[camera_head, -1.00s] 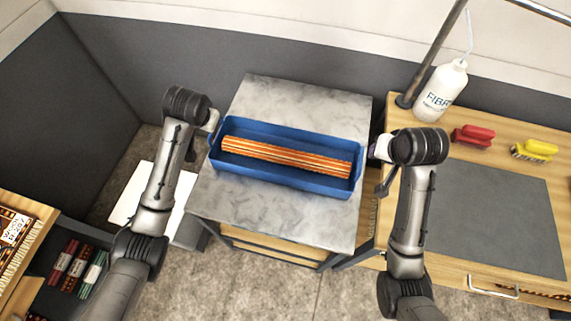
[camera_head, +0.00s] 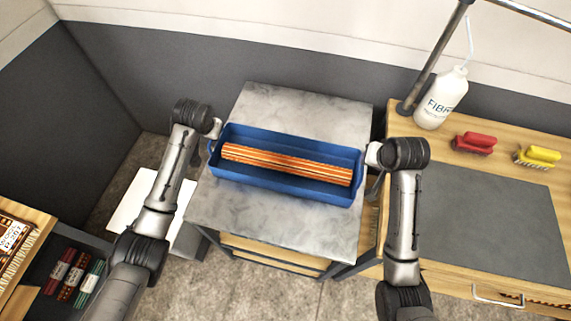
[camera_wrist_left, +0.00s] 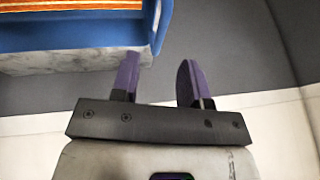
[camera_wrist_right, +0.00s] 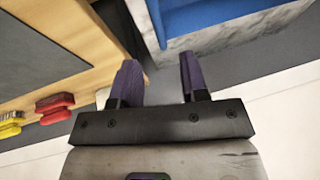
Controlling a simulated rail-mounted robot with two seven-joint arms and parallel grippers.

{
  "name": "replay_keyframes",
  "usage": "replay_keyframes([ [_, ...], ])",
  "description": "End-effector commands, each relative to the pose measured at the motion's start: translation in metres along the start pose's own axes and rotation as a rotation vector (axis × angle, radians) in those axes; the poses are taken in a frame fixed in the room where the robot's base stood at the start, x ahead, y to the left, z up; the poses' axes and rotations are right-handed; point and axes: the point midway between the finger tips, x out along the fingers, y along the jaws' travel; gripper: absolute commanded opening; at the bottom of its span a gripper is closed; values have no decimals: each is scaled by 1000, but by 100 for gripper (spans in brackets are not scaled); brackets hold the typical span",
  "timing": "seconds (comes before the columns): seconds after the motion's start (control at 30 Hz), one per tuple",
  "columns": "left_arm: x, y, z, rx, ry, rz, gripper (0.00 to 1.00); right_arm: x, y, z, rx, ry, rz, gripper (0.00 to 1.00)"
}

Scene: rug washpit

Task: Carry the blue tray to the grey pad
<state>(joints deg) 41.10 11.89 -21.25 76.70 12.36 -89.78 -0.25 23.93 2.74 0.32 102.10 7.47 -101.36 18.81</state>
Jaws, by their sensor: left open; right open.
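The blue tray (camera_head: 268,184) sits on a grey marbled table top in the middle of the head view, holding an orange striped rolled rug (camera_head: 285,164). The grey pad (camera_head: 490,220) lies flat on the wooden bench at the right. My left gripper (camera_head: 214,134) is open and empty beside the tray's left end; its purple fingers show in the left wrist view (camera_wrist_left: 160,78), with a tray corner close by. My right gripper (camera_head: 371,160) is open at the tray's right end; its fingers in the right wrist view (camera_wrist_right: 158,78) hold nothing. Fingertips are hard to make out in the head view.
A white bottle (camera_head: 441,98), a red brush (camera_head: 474,142) and a yellow brush (camera_head: 537,156) stand along the back of the wooden bench (camera_head: 405,120). A metal post (camera_head: 430,62) rises at its back left corner. The marbled table (camera_head: 300,105) is clear around the tray.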

Motion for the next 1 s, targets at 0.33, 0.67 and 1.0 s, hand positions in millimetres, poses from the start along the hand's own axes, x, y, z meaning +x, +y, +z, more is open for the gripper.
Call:
replay_keyframes([
  [0.33,56,0,0,-1,-2,0,42,56,0,0,0,-2,0,41],
  [0.67,77,0,-1,0,1,-1,42,77,0,0,-1,-1,0,41],
  [1.0,79,0,0,0,1,-1,42,79,0,0,0,1,0,41],
])
